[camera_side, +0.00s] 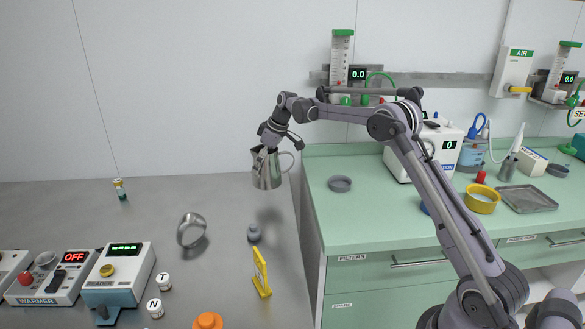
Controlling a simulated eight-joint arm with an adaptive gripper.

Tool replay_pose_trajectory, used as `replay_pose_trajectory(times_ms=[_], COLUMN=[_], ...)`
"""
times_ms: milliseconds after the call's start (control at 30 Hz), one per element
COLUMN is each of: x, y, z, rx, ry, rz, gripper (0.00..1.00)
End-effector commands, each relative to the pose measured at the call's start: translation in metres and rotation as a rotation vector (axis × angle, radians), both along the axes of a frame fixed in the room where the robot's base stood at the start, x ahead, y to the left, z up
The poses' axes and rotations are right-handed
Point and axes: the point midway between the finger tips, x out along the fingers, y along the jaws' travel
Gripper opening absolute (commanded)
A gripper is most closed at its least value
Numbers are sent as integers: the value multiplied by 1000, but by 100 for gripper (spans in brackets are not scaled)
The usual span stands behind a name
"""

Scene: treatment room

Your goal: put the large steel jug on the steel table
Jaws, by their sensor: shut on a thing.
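The large steel jug (266,176) hangs upright in my gripper (262,156), with its handle to the right. My gripper is shut on the jug's upper part. The jug is in the air over the right part of the steel table (90,215), near the green counter's left edge. A soft shadow lies on the table below it. The fingertips are partly hidden against the jug.
A steel ring (191,230), a small grey weight-like item (254,233) and a yellow stand (261,272) are on the table. A vial (120,189) stands at the back left. Control boxes (117,275) fill the front left. The green counter (345,215) adjoins at right.

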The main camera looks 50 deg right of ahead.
Motion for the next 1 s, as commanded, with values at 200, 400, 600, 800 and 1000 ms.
replay_pose_trajectory(times_ms=[200,400,600,800,1000], x=[24,30,30,30,30], y=[26,32,32,32,32], z=[-20,-27,-45,-66,-66], rx=[0,0,0,0,0], ry=[0,0,0,0,0], rz=[2,-1,-1,-1,-1], gripper=[28,28,28,28,28])
